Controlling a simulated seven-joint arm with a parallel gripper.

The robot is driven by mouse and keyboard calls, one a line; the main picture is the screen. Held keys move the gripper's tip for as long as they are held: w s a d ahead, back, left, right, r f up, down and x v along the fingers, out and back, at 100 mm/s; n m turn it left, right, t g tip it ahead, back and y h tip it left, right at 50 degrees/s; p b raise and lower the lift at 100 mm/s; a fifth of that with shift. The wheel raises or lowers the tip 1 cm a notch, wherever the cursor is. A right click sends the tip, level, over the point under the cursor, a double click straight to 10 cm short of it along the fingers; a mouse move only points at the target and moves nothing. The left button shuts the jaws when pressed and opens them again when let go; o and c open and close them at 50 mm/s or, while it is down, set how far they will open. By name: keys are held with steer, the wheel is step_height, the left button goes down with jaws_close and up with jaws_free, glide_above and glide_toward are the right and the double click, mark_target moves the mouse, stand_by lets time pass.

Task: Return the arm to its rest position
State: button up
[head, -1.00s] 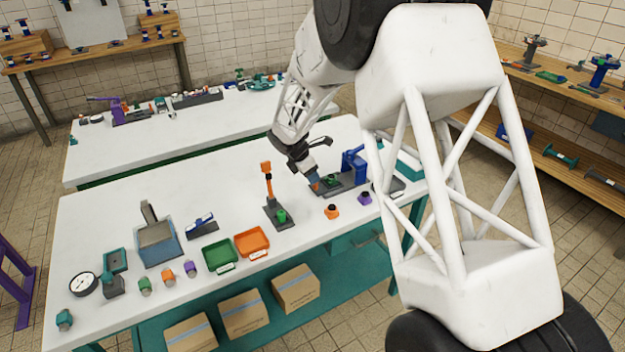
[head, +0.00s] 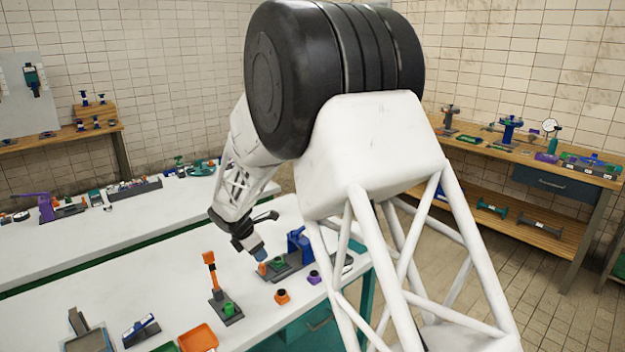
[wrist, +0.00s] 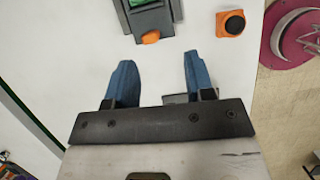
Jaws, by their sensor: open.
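My gripper (head: 260,255) is over the white workbench (head: 160,282), at the left end of a dark fixture with a blue upright (head: 298,246) and a green piece. In the wrist view my gripper (wrist: 157,62) shows two blue fingers spread apart with nothing between them. Bare white bench top shows between the fingertips. A grey fixture with a green top and an orange end (wrist: 150,37) lies beyond the fingertips. An orange block with a black round top (wrist: 231,23) lies beyond the right finger. A grey piece is partly hidden by the right finger.
An orange upright tool (head: 210,270) stands left of my gripper. An orange block (head: 282,297) and a purple one (head: 314,278) sit in front of the fixture. An orange tray (head: 198,338) is at the bottom edge. A wooden bench (head: 540,165) stands at right, with open floor before it.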

steer(key=s+d+r+m+g+y, duration=0.1)
steer(key=s+d+r+m, duration=0.65)
steer(key=d, duration=0.55)
steer(key=s+d+r+m, duration=0.5)
steer(key=s+d+r, duration=0.5)
steer(key=d, duration=0.4)
steer(key=s+d+m, duration=0.4)
steer(key=s+d, duration=0.1)
steer(key=s, duration=0.4)
steer(key=s+d+r+m+y, duration=0.1)
steer(key=s+d+m, duration=0.3)
steer(key=s, duration=0.6)
steer(key=s+d+r+m+y, duration=0.1)
steer(key=s+d+m, duration=0.4)
steer(key=s, duration=0.5)
steer(key=shift+d+r+m, duration=0.25)
steer(key=shift+d+m, duration=0.05)
steer(key=shift+m, duration=0.15)
